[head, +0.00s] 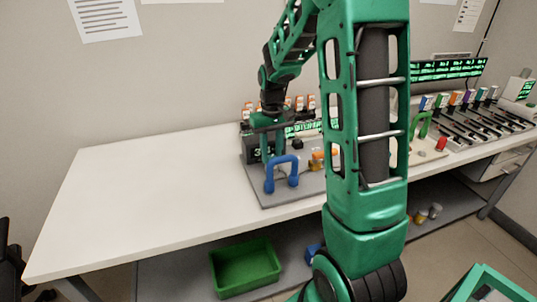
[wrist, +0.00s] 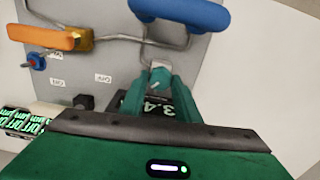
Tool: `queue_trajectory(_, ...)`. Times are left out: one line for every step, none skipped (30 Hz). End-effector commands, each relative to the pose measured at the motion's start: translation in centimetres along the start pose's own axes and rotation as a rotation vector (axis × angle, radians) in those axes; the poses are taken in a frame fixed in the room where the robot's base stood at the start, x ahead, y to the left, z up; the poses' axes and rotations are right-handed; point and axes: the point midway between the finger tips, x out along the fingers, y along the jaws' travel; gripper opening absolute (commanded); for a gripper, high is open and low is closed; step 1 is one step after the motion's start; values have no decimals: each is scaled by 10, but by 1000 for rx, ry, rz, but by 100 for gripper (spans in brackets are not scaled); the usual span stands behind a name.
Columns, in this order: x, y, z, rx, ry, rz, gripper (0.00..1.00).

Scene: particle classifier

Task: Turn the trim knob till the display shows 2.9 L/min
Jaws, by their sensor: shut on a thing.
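My gripper (wrist: 158,82) reaches down at the grey panel in the wrist view, its green fingers closed around a small pale knob (wrist: 160,73), apparently the trim knob. The fingers hide most of it. A dark display (wrist: 159,106) just behind the fingers has pale digits that look like 3.4, partly covered.
A blue handle (wrist: 185,12) arches close to my fingers. An orange lever (wrist: 46,38), a small blue knob (wrist: 37,62) and a black knob (wrist: 83,101) lie to the left in the wrist view. The white table (head: 150,190) left of the panel is clear.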

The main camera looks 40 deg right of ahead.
Motion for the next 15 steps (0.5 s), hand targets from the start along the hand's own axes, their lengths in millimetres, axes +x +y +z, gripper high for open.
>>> queue_trajectory(-1,0,-1,40,3,0,7)
queue_trajectory(-1,-1,-1,69,3,-1,7)
queue_trajectory(-1,-1,-1,107,3,-1,7)
queue_trajectory(-1,-1,-1,135,3,-1,7)
queue_trajectory(-1,-1,-1,163,3,-1,7)
queue_trajectory(-1,-1,-1,201,3,-1,7)
queue_trajectory(-1,-1,-1,229,3,-1,7)
queue_trajectory(-1,-1,-1,258,3,-1,7)
queue_trajectory(-1,-1,-1,296,3,-2,7)
queue_trajectory(-1,-1,-1,324,3,-2,7)
queue_trajectory(-1,-1,-1,352,3,-2,7)
queue_trajectory(-1,-1,-1,391,3,-2,7)
queue_trajectory(-1,-1,-1,419,3,-2,7)
queue_trajectory(-1,-1,-1,447,3,-2,7)
queue_trajectory(-1,-1,-1,485,3,-2,7)
